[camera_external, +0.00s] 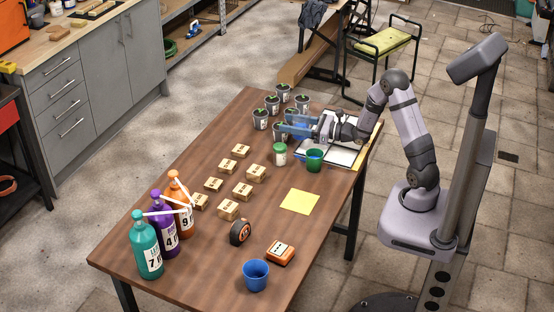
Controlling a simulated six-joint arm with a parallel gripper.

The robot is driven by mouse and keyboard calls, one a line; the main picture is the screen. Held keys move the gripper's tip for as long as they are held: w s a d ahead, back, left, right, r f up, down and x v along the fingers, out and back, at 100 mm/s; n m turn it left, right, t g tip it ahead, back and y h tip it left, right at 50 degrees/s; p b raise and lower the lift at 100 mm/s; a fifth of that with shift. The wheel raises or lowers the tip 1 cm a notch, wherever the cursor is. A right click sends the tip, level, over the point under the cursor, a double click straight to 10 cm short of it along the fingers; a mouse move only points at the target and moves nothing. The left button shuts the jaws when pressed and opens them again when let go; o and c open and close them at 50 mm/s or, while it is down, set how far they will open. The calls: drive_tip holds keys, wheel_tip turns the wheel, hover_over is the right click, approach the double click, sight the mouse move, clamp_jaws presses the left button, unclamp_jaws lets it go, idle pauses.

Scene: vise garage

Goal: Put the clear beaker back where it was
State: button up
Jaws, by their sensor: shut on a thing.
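My gripper (290,129) reaches left over the far end of the wooden table (150,245), low beside the potted plants. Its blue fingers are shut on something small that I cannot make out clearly. I cannot pick out the outline of a clear beaker anywhere, so I cannot tell whether it is the thing held. The fingers partly hide the grey pots around them.
Several grey pots (261,119) crowd the gripper. A green-lidded jar (280,154), green cup (315,161) and open notebook (345,157) are near. Several small boxes (214,185), bottles (146,250), a tape roll (240,233), orange device (281,253) and blue cup (256,276) stand nearer. Space surrounds the yellow note (300,201).

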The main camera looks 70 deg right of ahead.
drive_tip(key=shift+r, duration=0.2)
wheel_tip(320, 180, up, 10)
drive_tip(key=r, duration=0.1)
drive_tip(key=a+n+g+y+p, duration=0.2)
drive_tip(key=a+n+y, duration=0.4)
drive_tip(key=a, duration=1.2)
drive_tip(key=s+a+f+n+g+y+p, duration=0.1)
drive_tip(key=s+a+n+g+y, duration=0.2)
drive_tip(key=a, duration=0.6)
drive_tip(key=s+a+n+g+y+p, duration=0.1)
drive_tip(key=s+a+g+y, duration=0.2)
drive_tip(key=s+a, duration=0.45)
drive_tip(key=shift+w+a+f, duration=0.3)
drive_tip(key=shift+f, duration=0.45)
drive_tip(key=shift+w+a+f, duration=0.3)
drive_tip(key=shift+f, duration=0.4)
drive_tip(key=shift+w+a+f, duration=0.3)
drive_tip(key=shift+f, duration=0.45)
drive_tip(key=shift+f, duration=0.1)
drive_tip(key=shift+f, duration=4.95)
